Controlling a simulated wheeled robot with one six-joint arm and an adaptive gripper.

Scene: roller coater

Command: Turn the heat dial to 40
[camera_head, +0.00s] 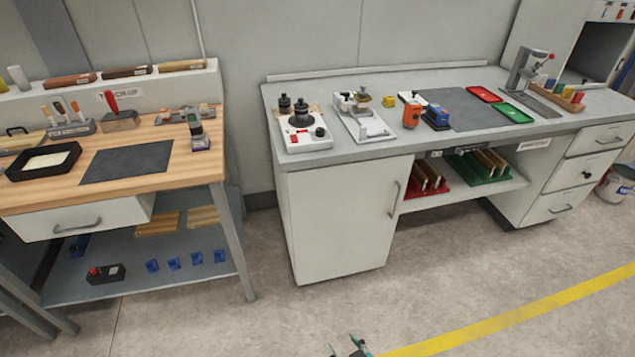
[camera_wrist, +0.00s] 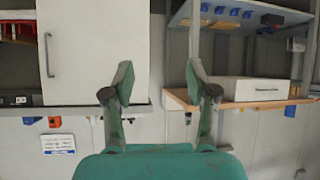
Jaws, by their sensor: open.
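No dial marked with heat or with the number 40 is legible in either view. A white device with black knob-like parts (camera_head: 300,128) stands at the left end of the grey bench (camera_head: 345,153) in the head view; its markings are too small to read. My gripper (camera_head: 348,350) shows only partly at the bottom edge of the head view, low in front of the benches and far from that device. In the wrist view my gripper (camera_wrist: 160,80) has its two green fingers wide apart with nothing between them.
The wooden workbench (camera_head: 215,162) stands left, with a gap between it and the grey bench. A white cabinet door (camera_head: 345,215) fronts the grey bench. Other small devices, including an orange one (camera_head: 411,113), crowd the bench top. The floor (camera_head: 270,325) ahead is clear.

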